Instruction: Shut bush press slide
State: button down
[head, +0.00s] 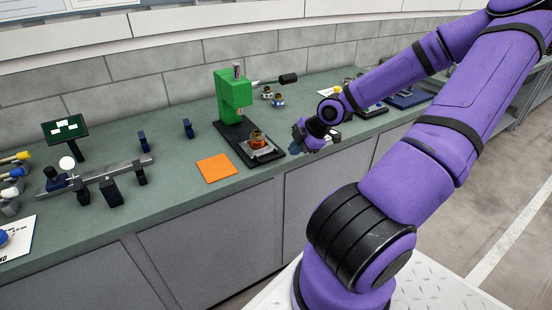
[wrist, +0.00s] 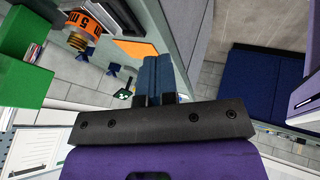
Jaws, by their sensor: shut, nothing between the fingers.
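The bush press has a green body (head: 232,95) on a black base plate (head: 230,130); in the wrist view its green body (wrist: 25,40) is at the left edge. Its grey slide (head: 262,152) sits out in front of the green body, with an orange and brass bush piece (head: 257,139) on it. The orange piece also shows in the wrist view (wrist: 80,40), at upper left. My gripper (head: 297,130) is to the right of the slide, apart from it. In the wrist view its blue fingers (wrist: 154,68) are together and empty.
An orange mat (head: 216,168) lies left of the press. A grey measuring fixture (head: 110,174) stands at the left. The bench's front edge runs just below the press.

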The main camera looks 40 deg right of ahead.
aim_at(261, 149)
jog(key=shift+w+a+f, duration=0.2)
jog(key=shift+w+f, duration=1)
jog(key=shift+w, duration=0.05)
jog(key=shift+w+a+f, duration=0.15)
jog(key=shift+w+f, duration=1)
jog(key=shift+w, duration=0.15)
jog(key=shift+w+a+f, duration=0.2)
jog(key=shift+w+f, duration=1)
jog(key=shift+w, duration=0.05)
jog(key=shift+w, duration=0.2)
jog(key=w+d, duration=0.1)
jog(key=w, duration=0.3)
jog(key=w+d, duration=0.1)
jog(key=w, duration=0.4)
jog(key=w+d, duration=0.1)
jog(key=w, duration=0.3)
jog(key=shift+w+d, duration=0.15)
jog(key=shift+w+d+r, duration=0.1)
jog(key=shift+w+r, duration=0.05)
jog(key=shift+w, duration=0.15)
